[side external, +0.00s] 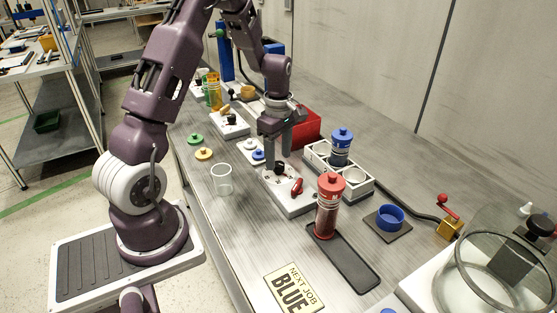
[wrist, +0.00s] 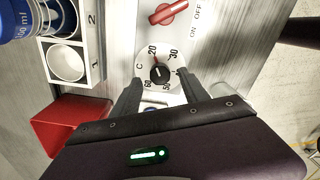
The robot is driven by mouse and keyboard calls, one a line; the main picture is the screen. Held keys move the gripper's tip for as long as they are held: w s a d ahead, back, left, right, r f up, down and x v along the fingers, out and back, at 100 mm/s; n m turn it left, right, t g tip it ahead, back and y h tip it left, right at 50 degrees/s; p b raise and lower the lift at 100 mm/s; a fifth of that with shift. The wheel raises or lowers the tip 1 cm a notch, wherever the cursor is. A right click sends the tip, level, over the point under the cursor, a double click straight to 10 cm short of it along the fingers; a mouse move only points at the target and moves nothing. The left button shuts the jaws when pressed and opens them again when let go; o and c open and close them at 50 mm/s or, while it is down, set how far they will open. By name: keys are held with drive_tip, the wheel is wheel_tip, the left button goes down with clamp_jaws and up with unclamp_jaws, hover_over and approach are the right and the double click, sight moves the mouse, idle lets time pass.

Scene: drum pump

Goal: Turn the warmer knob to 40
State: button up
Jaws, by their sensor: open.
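The white warmer box (side external: 290,196) stands on the bench, with a black warmer knob (side external: 280,168) on top. In the wrist view the knob (wrist: 159,74) sits in a dial marked 20 to 60, with C beside it. A small red mark at the knob's edge is toward 20; 40 is on the knob's right. My gripper (side external: 278,157) points down just above the knob.
A red ON/OFF switch (wrist: 168,12) is on the same box. A red-capped bottle (side external: 328,205) stands close in front. A white rack (side external: 352,182) with a blue-capped bottle and a red bin (side external: 306,124) are nearby. A clear beaker (side external: 222,179) stands left.

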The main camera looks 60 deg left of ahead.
wheel_tip(320, 180, down, 2)
drive_tip(key=shift+c, duration=0.2)
clamp_jaws()
